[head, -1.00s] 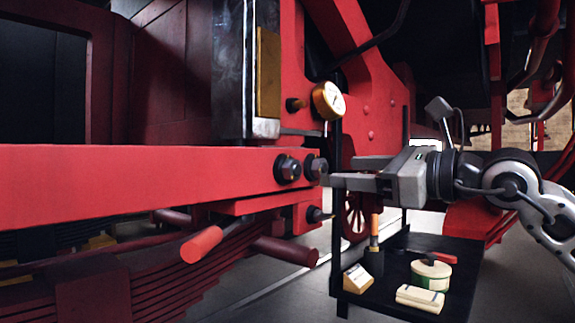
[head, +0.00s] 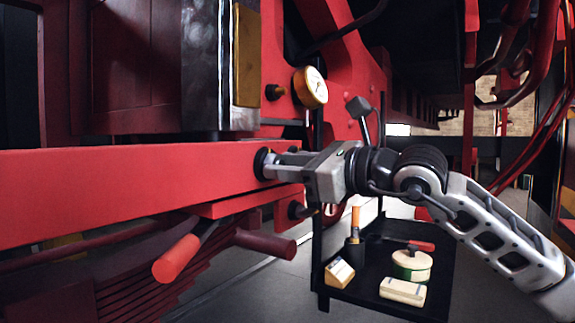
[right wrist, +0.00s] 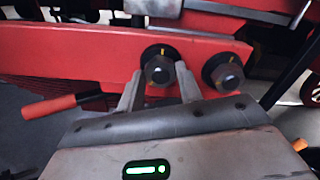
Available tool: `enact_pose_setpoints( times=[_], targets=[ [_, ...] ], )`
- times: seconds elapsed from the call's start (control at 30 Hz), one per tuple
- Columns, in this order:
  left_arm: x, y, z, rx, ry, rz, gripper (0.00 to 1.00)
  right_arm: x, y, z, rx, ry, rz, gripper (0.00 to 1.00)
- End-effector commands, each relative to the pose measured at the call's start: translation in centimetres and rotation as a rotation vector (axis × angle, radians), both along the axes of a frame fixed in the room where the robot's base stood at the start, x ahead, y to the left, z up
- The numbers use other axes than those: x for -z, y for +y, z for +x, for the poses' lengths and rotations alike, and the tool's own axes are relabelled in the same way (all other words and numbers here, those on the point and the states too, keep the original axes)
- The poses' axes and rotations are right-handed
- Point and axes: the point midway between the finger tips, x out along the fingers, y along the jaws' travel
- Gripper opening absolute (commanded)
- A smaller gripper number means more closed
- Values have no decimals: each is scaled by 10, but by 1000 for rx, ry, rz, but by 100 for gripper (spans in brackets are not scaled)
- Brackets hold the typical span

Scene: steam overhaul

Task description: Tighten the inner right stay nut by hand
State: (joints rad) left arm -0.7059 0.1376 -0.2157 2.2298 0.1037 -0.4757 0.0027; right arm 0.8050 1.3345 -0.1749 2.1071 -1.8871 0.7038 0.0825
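The inner right stay nut (head: 264,163) is a dark hex nut on the red beam (head: 130,178), close to the beam's right end. In the right wrist view it is the left one (right wrist: 159,71) of two nuts, with a yellow mark on the dark washer behind it. My right gripper (head: 272,165) reaches it from the right. In the wrist view its two fingers (right wrist: 159,76) stand apart on either side of the nut, with narrow gaps seeming to show. The second nut (right wrist: 228,76) is just right of the fingers; my gripper hides it in the head view. My left gripper is out of view.
A brass gauge (head: 311,87) is above the gripper. A red-handled lever (head: 177,258) sticks out below the beam. A black trolley (head: 432,284) at lower right carries a tin (head: 411,266), boxes and tools. Floor is free between beam and trolley.

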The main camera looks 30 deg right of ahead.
Motion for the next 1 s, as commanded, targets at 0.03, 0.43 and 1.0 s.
enact_pose_setpoints(
  times=[0.03,0.43,1.0],
  targets=[
    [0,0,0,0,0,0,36,0,0,0,0,0,0,21],
    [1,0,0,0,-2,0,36,0,0,0,-2,12,35,10],
    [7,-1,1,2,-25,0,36,0,0,0,-2,178,437,10]
  ],
)
